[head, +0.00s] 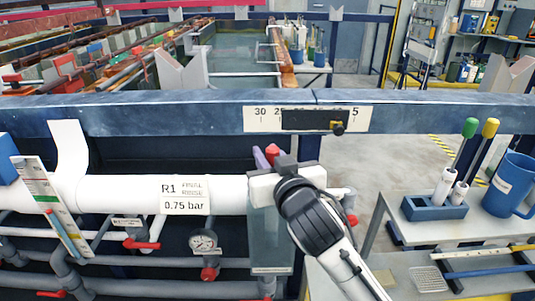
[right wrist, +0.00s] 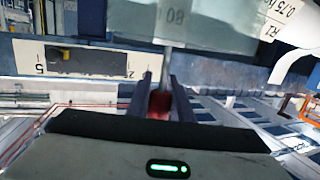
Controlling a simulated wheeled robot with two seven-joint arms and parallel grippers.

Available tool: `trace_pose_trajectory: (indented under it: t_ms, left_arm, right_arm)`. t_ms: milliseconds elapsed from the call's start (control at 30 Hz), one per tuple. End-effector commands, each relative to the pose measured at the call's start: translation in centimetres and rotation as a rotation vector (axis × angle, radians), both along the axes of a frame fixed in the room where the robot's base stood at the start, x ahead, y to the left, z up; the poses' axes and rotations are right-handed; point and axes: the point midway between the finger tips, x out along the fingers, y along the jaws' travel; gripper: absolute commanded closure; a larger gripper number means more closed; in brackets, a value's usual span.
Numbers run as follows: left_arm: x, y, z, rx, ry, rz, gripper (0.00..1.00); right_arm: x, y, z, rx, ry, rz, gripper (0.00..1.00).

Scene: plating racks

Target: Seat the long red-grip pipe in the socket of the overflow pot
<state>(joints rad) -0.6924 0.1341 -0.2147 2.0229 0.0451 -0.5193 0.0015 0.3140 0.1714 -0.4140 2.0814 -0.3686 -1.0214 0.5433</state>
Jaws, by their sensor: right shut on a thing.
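My right gripper (head: 268,157) is in the middle of the head view, over the top of the overflow pot (head: 268,240), a grey translucent box beside the white R1 pipe. It is shut on the red grip (head: 272,151) of the long pipe. In the right wrist view the red grip (right wrist: 159,104) sits between the two dark fingers. The thin grey shaft (right wrist: 166,62) runs from it toward the pot (right wrist: 205,22). The shaft's far end and the socket are hidden, so I cannot tell whether the end is inside. My left gripper is out of view.
A blue beam with a number scale (head: 258,120) runs behind the gripper. Red-handled valves (head: 141,244) and a gauge (head: 203,241) are left of the pot. On the right bench, a blue holder (head: 435,208) carries green-grip and yellow-grip tools beside a blue jug (head: 508,185).

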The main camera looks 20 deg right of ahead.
Motion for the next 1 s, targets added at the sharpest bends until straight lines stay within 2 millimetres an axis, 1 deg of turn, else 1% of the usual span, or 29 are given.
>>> trace_pose_trajectory:
  t_ms: [233,500,1000]
  left_arm:
    - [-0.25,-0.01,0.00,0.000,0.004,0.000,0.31]
    - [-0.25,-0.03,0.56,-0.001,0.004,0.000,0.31]
    - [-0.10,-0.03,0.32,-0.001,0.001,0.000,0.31]
  right_arm:
    - [-0.01,0.00,0.10,0.000,-0.002,0.000,1.00]
    - [-0.02,-0.01,0.12,-0.001,-0.001,0.000,1.00]
    - [-0.02,-0.01,-0.33,0.000,-0.001,0.000,1.00]
